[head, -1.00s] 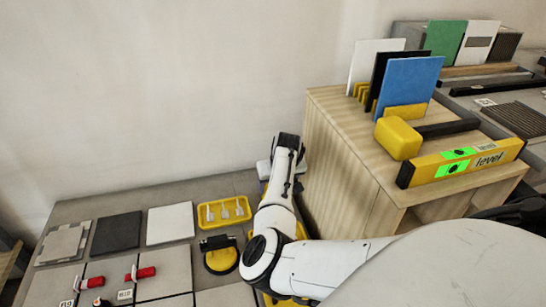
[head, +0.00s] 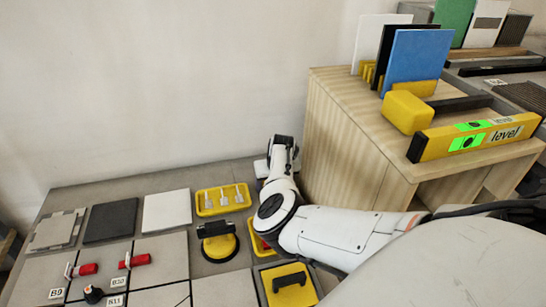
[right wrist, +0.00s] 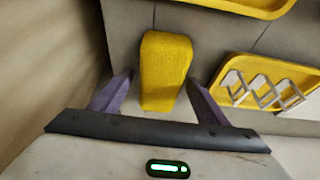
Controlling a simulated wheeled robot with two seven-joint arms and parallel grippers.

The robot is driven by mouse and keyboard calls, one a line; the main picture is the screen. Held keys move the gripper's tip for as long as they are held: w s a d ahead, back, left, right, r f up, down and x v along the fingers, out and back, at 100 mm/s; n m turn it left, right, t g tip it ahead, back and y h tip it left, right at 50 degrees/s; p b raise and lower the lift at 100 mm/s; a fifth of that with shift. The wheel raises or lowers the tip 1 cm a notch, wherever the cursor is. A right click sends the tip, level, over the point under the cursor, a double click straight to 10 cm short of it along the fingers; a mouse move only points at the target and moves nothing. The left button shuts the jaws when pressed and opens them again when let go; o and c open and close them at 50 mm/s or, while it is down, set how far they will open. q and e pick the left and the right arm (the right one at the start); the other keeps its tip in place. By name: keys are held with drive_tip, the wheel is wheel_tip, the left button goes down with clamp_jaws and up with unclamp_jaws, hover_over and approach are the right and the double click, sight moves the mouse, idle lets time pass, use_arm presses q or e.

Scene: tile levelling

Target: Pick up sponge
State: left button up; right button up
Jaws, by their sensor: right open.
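The yellow sponge (right wrist: 165,68) is a rough-textured block standing out in the middle of the right wrist view. My right gripper (right wrist: 160,95) is open, with one purple finger on each side of the sponge's near end. A gap shows between each finger and the sponge, so it is not gripped. In the head view my right wrist (head: 281,158) is at the back of the work table beside the wooden cabinet. It hides the sponge and its own fingertips there. My left gripper is not in view.
The wooden cabinet (head: 340,140) stands close on the right, bearing a yellow level (head: 440,145) and mallet (head: 408,112). A yellow tray of white pieces (head: 222,212) and a round yellow suction tool (head: 219,247) lie left of my arm. Tiles (head: 167,210) cover the left.

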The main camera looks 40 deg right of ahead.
drive_tip(key=c, duration=1.1)
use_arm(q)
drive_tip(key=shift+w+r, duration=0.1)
use_arm(e)
drive_tip(key=shift+r, duration=0.1)
drive_tip(key=shift+r+p, duration=0.35)
drive_tip(key=shift+r, duration=0.2)
use_arm(q)
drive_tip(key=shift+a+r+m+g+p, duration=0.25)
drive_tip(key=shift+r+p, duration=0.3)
drive_tip(key=shift+p, duration=0.8)
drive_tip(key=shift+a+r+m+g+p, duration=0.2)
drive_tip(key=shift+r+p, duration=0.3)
drive_tip(key=shift+p, duration=0.8)
use_arm(e)
drive_tip(key=shift+r, duration=8.45)
